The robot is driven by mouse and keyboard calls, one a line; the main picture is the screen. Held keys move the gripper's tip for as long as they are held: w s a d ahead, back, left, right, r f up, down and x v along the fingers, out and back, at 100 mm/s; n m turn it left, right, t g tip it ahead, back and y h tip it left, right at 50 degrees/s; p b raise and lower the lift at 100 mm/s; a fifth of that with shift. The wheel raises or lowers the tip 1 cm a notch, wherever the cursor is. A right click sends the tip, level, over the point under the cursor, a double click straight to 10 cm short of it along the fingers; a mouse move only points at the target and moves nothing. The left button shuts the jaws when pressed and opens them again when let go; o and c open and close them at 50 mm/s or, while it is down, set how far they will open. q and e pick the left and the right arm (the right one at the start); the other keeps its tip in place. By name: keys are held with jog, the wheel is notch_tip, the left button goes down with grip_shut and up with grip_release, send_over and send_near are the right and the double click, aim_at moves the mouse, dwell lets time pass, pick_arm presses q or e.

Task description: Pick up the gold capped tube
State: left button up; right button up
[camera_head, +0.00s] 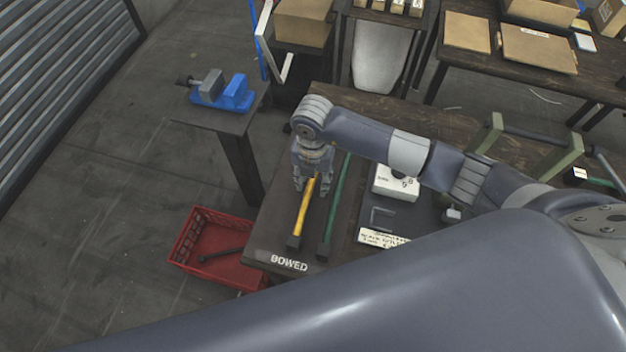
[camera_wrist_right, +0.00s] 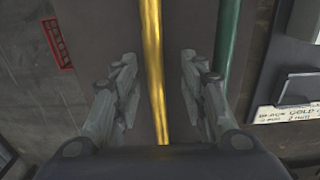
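The gold tube (camera_head: 303,212) lies on the dark table, with a black cap at its near end. It also shows in the right wrist view (camera_wrist_right: 153,60), running between the fingers. My right gripper (camera_head: 311,188) is over the tube's far part in the head view. In the right wrist view my right gripper (camera_wrist_right: 158,92) is open, one finger on each side of the tube, with gaps on both sides. I cannot tell its exact height above the tube. A long bluish-grey arm link of mine crosses the bottom of the head view. My left gripper is not in view.
A green tube (camera_head: 334,205) lies just right of the gold one, close to the right finger. A dark board with a label (camera_head: 382,238) and white box (camera_head: 396,183) is further right. A red crate (camera_head: 215,262) stands beside the table. A blue vise (camera_head: 224,92) is behind left.

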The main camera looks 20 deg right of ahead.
jog(key=shift+f, duration=0.85)
grip_shut()
jog(key=shift+r, duration=0.1)
